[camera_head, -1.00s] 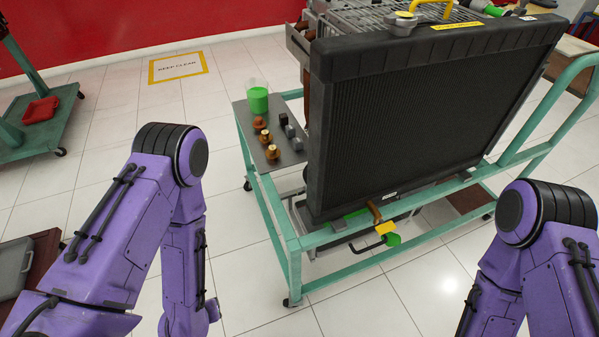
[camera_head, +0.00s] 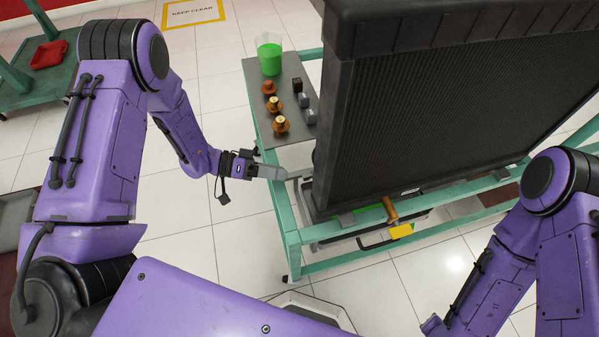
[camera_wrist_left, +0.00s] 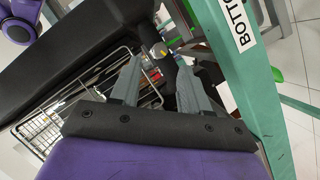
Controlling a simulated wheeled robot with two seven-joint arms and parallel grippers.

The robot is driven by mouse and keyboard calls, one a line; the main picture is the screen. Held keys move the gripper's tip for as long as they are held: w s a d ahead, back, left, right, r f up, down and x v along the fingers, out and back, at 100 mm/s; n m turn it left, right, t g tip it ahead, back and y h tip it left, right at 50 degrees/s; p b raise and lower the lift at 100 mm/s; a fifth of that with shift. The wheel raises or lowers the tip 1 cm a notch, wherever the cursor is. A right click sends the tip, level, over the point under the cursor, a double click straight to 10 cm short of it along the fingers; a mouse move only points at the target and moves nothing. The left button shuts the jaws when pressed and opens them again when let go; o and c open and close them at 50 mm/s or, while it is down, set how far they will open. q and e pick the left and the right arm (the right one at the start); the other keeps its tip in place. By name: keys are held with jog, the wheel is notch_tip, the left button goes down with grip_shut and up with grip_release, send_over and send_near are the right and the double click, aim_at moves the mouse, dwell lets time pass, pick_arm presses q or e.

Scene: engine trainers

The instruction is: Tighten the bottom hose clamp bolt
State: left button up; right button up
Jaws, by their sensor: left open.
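My left gripper (camera_head: 272,172) reaches to the cart's left side, close to the lower left corner of the black radiator (camera_head: 440,110). In the left wrist view its two grey fingers (camera_wrist_left: 158,78) are apart with nothing clearly gripped. Beyond and between the fingertips is a black hose (camera_wrist_left: 171,70) with a small silvery and yellowish fitting (camera_wrist_left: 157,50), which may be the clamp bolt; it is too small to be sure. A white label starting "BOTT" (camera_wrist_left: 238,25) is on the green frame. My right gripper is out of view; only its arm shows at the lower right.
The green cart frame (camera_head: 290,240) runs close beside the left gripper. A grey side shelf (camera_head: 290,90) holds a beaker of green liquid (camera_head: 270,58) and several small brown and grey parts. A yellow tag (camera_head: 401,231) hangs at the lower rail.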

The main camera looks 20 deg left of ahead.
aim_at(307, 176)
pick_arm(q)
jog(key=x, duration=0.6)
jog(key=shift+d, duration=0.25)
jog(key=shift+f, duration=0.1)
grip_shut()
